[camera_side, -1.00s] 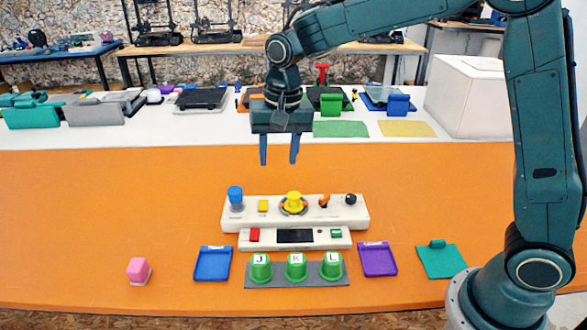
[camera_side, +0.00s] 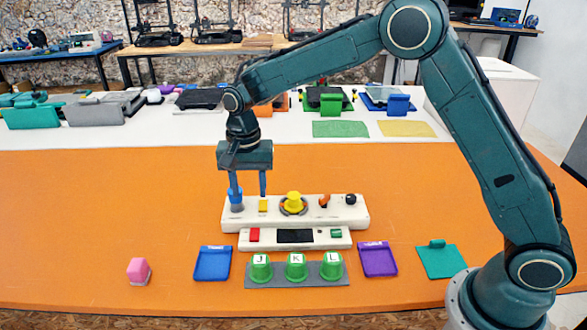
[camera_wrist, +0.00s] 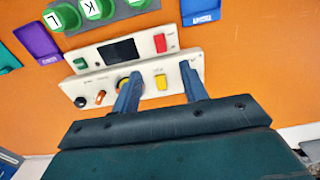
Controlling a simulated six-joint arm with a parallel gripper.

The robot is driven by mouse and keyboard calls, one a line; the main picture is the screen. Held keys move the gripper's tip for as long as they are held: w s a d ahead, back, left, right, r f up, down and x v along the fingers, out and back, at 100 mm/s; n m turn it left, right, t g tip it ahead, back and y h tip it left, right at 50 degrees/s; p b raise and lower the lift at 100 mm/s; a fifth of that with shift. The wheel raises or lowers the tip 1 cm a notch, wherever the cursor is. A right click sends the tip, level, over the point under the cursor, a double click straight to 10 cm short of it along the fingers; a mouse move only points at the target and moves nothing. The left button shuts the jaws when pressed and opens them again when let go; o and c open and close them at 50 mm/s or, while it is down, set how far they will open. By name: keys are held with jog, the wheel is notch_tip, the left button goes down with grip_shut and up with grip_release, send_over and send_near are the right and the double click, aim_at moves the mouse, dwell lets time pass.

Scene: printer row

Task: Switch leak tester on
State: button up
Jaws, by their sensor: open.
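A smaller white unit (camera_side: 270,237) in front has a red button, a dark display and a green switch. I cannot read which is the leak tester. My gripper (camera_side: 248,192) is open and empty above the long panel's left end.
Green cups (camera_side: 296,268) marked J, K and L stand on a grey strip in front. A blue tray (camera_side: 212,264), a purple tray (camera_side: 377,259), a teal tray (camera_side: 441,261) and a pink block (camera_side: 139,271) lie around.

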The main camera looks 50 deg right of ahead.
aim_at(254, 235)
notch_tip(254, 235, down, 13)
jog(key=shift+f, duration=0.1)
dwell(0.6)
jog(key=shift+c, duration=0.2)
